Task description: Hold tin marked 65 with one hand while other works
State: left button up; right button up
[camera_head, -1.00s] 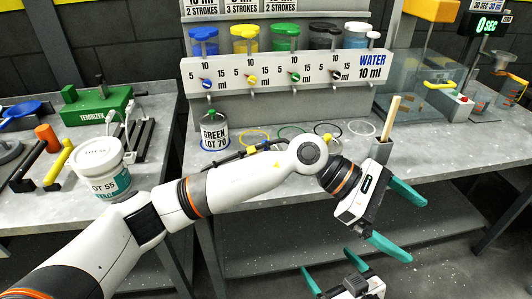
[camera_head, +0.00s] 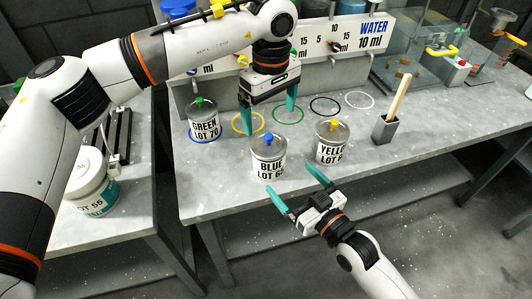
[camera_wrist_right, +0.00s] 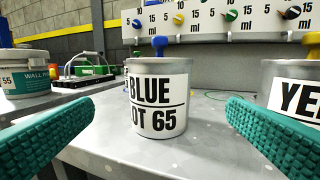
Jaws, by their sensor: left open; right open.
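The tin marked BLUE LOT 65 (camera_head: 268,165) stands upright near the bench's front edge, with a blue knob on its lid. It also shows in the right wrist view (camera_wrist_right: 158,108), ahead of and between the two fingers. My right gripper (camera_head: 289,178) is open and empty at the bench's front edge, just short of the tin; its teal fingers also show in the wrist view (camera_wrist_right: 160,125). My left gripper (camera_head: 268,112) is open, pointing down above the bench behind the blue tin, holding nothing.
A yellow-labelled tin (camera_head: 332,150) stands right of the blue tin, and the GREEN LOT 70 tin (camera_head: 204,125) stands to the left. A LOT 55 pail (camera_head: 92,190) is on the left bench. Coloured rings mark the bench behind.

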aim_at(269, 136)
pick_arm(q)
jog(key=shift+w+a+f, duration=0.1)
jog(key=shift+w+f, duration=0.05)
jog(key=shift+w, duration=0.05)
pick_arm(e)
jog(key=x, duration=0.9)
jog(key=shift+w+a+f, duration=0.1)
jog(key=shift+w+a, duration=0.1)
jog(key=shift+w, duration=0.1)
jog(key=c, duration=1.5)
pick_arm(q)
jog(key=shift+o, duration=0.4)
jog(key=r+m, duration=0.1)
jog(key=m, duration=0.1)
jog(key=s+r+m+t, duration=0.1)
jog(key=r+m, duration=0.1)
jog(key=m, duration=0.1)
jog(key=shift+m, duration=0.3)
jog(key=f+m, duration=0.1)
jog(key=f, duration=0.2)
jog(key=f+m, duration=0.1)
jog(key=f, duration=0.3)
jog(key=w+f+m, duration=0.1)
jog(key=f, duration=0.2)
jog(key=shift+f, duration=0.3)
